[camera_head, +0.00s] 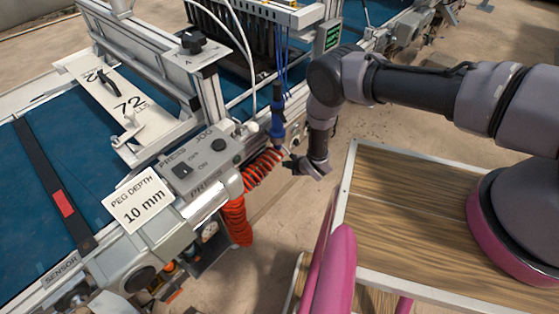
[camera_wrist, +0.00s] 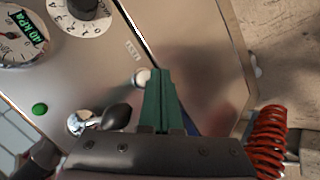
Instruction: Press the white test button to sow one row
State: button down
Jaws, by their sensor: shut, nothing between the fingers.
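In the head view, my gripper (camera_head: 297,166) is beside the seeder near the red coiled hose. The button does not show there.
On the panel are a pressure gauge (camera_wrist: 20,35), a black dial knob (camera_wrist: 86,8), a green button (camera_wrist: 40,109) and a black-tipped lever (camera_wrist: 116,117). A red coiled hose (camera_wrist: 267,140) hangs at right. The press control box (camera_head: 200,160) stands left of my arm.

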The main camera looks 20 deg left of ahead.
aim_at(279, 159)
jog(key=shift+a, duration=0.15)
jog(key=shift+w+a, duration=0.15)
jog(key=shift+a, duration=0.1)
jog(key=shift+w+a, duration=0.15)
jog(key=shift+a, duration=0.2)
dwell(0.6)
jog(key=shift+w+a+r, duration=0.3)
jog(key=shift+w+a, duration=0.1)
jog(key=shift+a, duration=0.25)
dwell(0.4)
jog(key=shift+d, duration=0.15)
jog(key=shift+s+d, duration=0.2)
jog(key=shift+d, duration=0.3)
jog(key=shift+s+d, duration=0.2)
jog(key=shift+d, duration=0.25)
jog(key=shift+s+d+f, duration=0.1)
jog(key=shift+d, duration=0.05)
jog(key=shift+s+d, duration=0.35)
jog(key=shift+d, duration=0.4)
jog(key=shift+s+d, duration=0.3)
jog(key=shift+d, duration=0.45)
jog(key=shift+s+d, duration=0.35)
jog(key=shift+d, duration=0.4)
